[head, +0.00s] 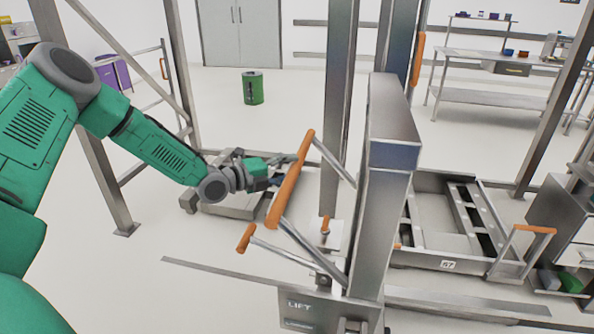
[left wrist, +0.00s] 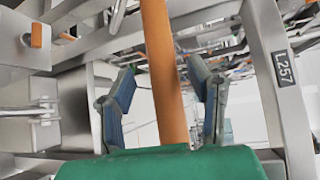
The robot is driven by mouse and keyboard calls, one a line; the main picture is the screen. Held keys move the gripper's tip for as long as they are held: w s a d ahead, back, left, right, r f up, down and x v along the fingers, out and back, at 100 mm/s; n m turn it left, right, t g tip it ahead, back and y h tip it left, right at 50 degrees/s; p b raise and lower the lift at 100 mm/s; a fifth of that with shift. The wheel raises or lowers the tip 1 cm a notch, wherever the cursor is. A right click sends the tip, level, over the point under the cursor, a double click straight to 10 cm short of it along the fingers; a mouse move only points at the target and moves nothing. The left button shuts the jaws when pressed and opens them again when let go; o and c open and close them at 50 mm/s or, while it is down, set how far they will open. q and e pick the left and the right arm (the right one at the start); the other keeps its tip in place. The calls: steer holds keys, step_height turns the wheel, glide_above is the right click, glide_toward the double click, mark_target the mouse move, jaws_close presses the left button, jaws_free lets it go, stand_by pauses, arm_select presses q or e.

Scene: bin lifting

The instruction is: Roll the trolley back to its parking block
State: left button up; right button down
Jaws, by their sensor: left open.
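A low grey metal frame (head: 435,258) marked 67, with an orange-topped handle (head: 535,229), stands on the floor at right; it looks like the trolley, though I cannot be sure. I cannot pick out the parking block. My left gripper (head: 274,182) is beside the long orange handle (head: 285,190) of the lift post. In the left wrist view the open blue-grey fingers (left wrist: 165,105) stand on either side of an orange bar (left wrist: 160,55). I cannot tell whether they touch it. My right gripper is out of view.
The grey lift post (head: 385,190) stands in the middle, with a smaller orange-gripped lever (head: 246,238). A grey metal unit (head: 235,203) sits on the floor behind my left gripper. A green bin (head: 252,88) and a workbench (head: 490,95) are farther back. Floor around the bin is clear.

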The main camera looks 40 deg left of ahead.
arm_select(q)
steer(key=shift+x, duration=1.4)
steer(key=shift+d, duration=0.1)
jaws_close()
steer(key=shift+s, duration=0.1)
